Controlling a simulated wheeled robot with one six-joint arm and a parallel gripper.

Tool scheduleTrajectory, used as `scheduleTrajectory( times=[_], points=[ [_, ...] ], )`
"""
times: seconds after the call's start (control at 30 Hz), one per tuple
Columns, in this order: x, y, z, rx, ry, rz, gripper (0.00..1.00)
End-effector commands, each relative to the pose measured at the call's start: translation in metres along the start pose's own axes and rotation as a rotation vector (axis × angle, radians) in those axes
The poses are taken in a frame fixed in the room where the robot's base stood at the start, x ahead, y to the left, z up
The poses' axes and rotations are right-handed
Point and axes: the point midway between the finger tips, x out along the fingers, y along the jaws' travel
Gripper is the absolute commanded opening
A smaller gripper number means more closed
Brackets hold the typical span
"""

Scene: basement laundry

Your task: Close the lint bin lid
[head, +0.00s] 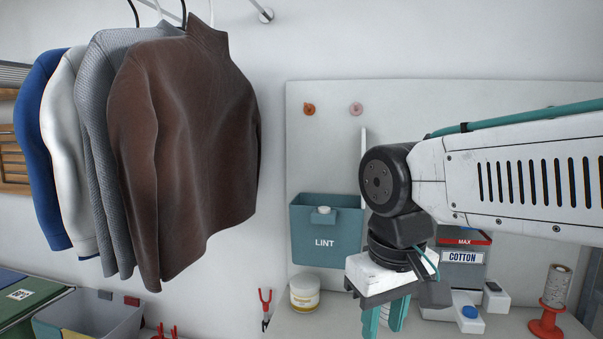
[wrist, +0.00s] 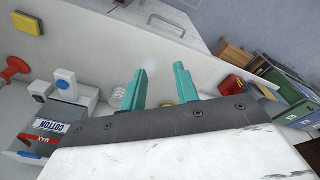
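The teal lint bin (head: 325,243), labelled LINT, is on the pale back panel in the head view. Its top looks open, with the inside showing behind a small white knob at the front rim. A narrow white upright strip (head: 364,158) rises at its right end; it looks like the raised lid seen edge-on, its lower part hidden by my arm. My gripper (head: 385,318) is right of and below the bin, apart from it, pointing down. In the wrist view its teal fingers (wrist: 160,82) stand apart with nothing between them. I cannot make out the bin there.
A cream jar (head: 305,293) stands on the counter below the bin. The COTTON box (head: 462,258), small white containers and a red spool (head: 546,318) stand at right. Hanging clothes (head: 185,140) fill the left. The panel between clothes and bin is clear.

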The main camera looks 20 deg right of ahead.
Motion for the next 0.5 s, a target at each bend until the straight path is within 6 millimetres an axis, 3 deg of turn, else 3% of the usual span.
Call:
scheduleTrajectory(
  times=[0.3,0.5],
  points=[
    [0.042,-0.009,0.051,-0.028,-0.001,-0.04,0.31],
    [0.035,0.021,0.026,-0.021,0.003,0.116,0.31]
  ],
)
